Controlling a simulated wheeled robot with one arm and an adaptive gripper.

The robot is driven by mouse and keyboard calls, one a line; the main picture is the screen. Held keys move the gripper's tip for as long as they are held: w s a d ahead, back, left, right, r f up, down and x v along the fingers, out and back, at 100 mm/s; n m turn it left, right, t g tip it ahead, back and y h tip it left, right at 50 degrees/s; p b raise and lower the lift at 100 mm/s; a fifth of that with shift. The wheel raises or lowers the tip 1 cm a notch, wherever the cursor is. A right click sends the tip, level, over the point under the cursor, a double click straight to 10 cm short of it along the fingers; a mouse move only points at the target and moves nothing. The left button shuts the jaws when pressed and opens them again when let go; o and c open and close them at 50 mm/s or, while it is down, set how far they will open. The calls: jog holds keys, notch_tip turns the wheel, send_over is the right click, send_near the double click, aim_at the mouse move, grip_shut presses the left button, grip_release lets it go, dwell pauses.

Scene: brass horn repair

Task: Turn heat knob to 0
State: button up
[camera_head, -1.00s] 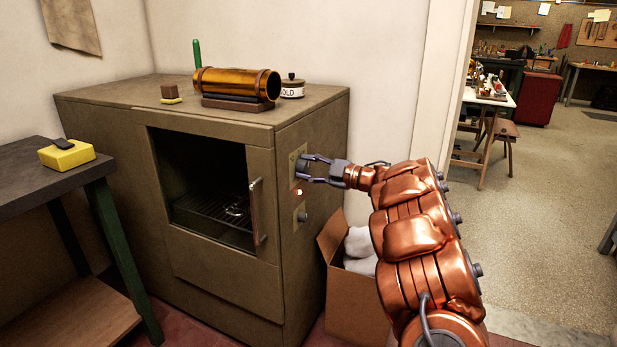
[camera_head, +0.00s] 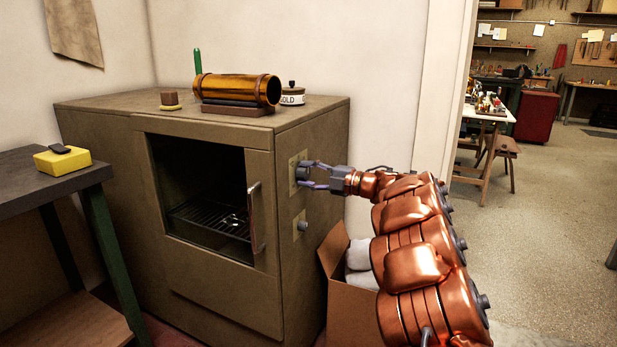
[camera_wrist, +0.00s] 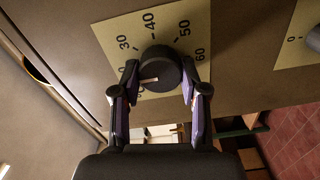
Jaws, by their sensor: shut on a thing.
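A dark round knob (camera_wrist: 168,68) sits on a yellowed dial plate (camera_wrist: 120,32) in the wrist view, with 30, 40, 50 and 60 readable and lower figures partly hidden. Its pale pointer line points left, toward the partly hidden figures. The dial plate also shows on the oven's right side in the head view (camera_head: 293,176). My gripper (camera_head: 304,174) is at this upper dial, its fingers on either side of the knob and shut on it. A second, lower knob (camera_head: 302,227) has its own plate, marked 0 in the wrist view (camera_wrist: 294,45). No heat label is readable.
The oven (camera_head: 215,290) has a window door with a handle (camera_head: 256,215) close to the dials. A brass tube (camera_head: 238,88) and a labelled jar (camera_head: 292,94) stand on top. A cardboard box (camera_head: 352,312) sits below my arm. Open floor lies right.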

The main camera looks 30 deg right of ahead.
jog(key=o, duration=1.1)
jog(key=v, duration=1.2)
jog(key=shift+f, duration=0.1)
jog(key=shift+w, duration=0.1)
